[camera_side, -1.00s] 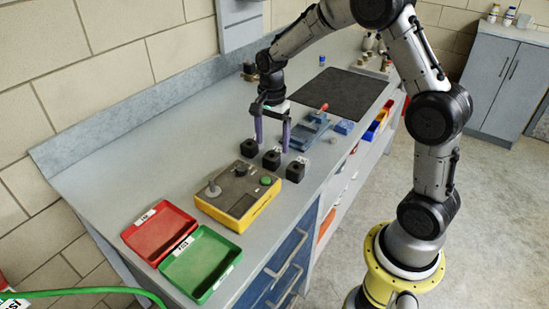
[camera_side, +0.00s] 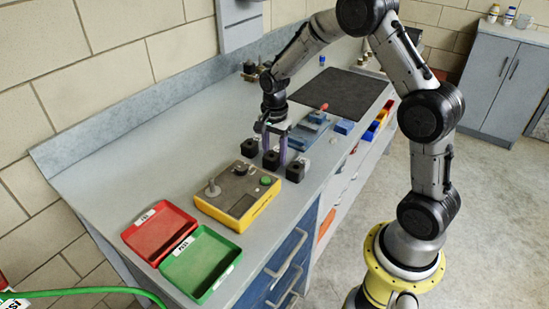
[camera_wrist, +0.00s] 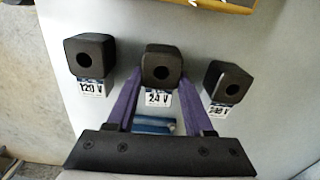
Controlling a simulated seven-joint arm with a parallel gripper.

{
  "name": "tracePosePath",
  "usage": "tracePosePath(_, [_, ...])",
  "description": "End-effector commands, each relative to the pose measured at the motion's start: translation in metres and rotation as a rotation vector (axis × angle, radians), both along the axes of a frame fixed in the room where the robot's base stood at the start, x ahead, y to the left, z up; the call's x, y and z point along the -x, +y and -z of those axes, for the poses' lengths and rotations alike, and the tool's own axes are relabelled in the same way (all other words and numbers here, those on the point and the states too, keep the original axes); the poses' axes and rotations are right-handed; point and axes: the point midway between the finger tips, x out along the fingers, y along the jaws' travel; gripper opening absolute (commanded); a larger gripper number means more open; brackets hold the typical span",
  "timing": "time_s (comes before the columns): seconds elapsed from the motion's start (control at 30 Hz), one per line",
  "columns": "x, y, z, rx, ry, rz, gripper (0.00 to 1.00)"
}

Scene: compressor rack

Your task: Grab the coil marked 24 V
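The coil marked 24 V (camera_wrist: 162,66) is the middle one of three black block coils, each with a round hole and a white label. It also shows in the side view (camera_side: 271,161). My gripper (camera_wrist: 160,82) has its two purple fingers spread, one on each side of this coil. I cannot tell whether either finger touches it. In the side view my gripper (camera_side: 275,154) points down at the middle of the row. The coil stands on the bench. The coil marked 120 V (camera_wrist: 90,55) is to its left in the wrist view.
A third coil (camera_wrist: 227,82), its label hard to read, stands close on the right in the wrist view. A yellow tester box (camera_side: 237,194), a red tray (camera_side: 160,232) and a green tray (camera_side: 201,262) are nearby. Blue fixtures (camera_side: 305,135) and a dark mat (camera_side: 340,92) lie behind.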

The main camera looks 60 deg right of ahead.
Motion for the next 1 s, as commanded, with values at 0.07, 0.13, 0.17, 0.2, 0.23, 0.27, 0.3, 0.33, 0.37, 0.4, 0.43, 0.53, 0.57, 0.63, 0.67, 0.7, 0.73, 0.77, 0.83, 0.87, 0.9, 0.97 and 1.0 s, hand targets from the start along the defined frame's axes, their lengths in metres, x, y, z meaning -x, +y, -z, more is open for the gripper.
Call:
tracePosePath(0.07, [0.000,0.000,0.000,0.000,0.000,0.000,0.24])
tracePosePath(0.13, [0.000,0.000,0.000,0.000,0.000,0.000,0.12])
tracePosePath(0.17, [0.000,0.000,0.000,0.000,0.000,0.000,0.07])
tracePosePath(0.2, [0.000,0.000,0.000,0.000,0.000,0.000,0.00])
tracePosePath(0.23, [0.000,0.000,0.000,0.000,0.000,0.000,0.00])
tracePosePath(0.27, [0.000,0.000,0.000,0.000,0.000,0.000,0.00])
tracePosePath(0.3, [0.000,0.000,0.000,0.000,0.000,0.000,0.00])
tracePosePath(0.33, [-0.001,0.000,-0.001,0.001,-0.002,0.000,0.00])
tracePosePath(0.37, [-0.001,0.000,-0.001,0.001,-0.002,0.000,0.00])
tracePosePath(0.4, [-0.001,0.000,-0.001,0.001,-0.002,0.000,0.00])
tracePosePath(0.43, [-0.001,0.000,-0.001,0.001,-0.002,0.000,0.00])
tracePosePath(0.53, [-0.001,0.000,-0.001,0.001,-0.002,0.000,0.00])
tracePosePath(0.57, [-0.001,0.000,-0.002,0.001,-0.002,0.000,0.00])
tracePosePath(0.63, [-0.001,0.000,-0.004,0.001,-0.003,0.000,0.00])
tracePosePath(0.67, [-0.001,0.000,-0.006,0.001,-0.004,0.000,0.00])
tracePosePath(0.7, [-0.001,0.000,-0.008,0.001,-0.004,0.000,0.00])
tracePosePath(0.73, [-0.001,0.000,-0.011,0.001,-0.005,0.000,0.00])
tracePosePath(0.77, [-0.001,0.000,-0.014,0.001,-0.004,0.000,0.00])
tracePosePath(0.83, [-0.001,0.000,-0.023,0.002,-0.006,0.000,0.00])
tracePosePath(0.87, [-0.001,0.000,-0.028,0.002,-0.006,0.000,0.00])
tracePosePath(0.9, [-0.001,0.000,-0.035,0.002,-0.007,0.000,0.00])
tracePosePath(0.97, [0.009,0.002,-0.045,0.002,-0.006,0.000,0.00])
tracePosePath(1.0, [0.016,0.004,-0.054,0.002,-0.008,0.000,0.00])
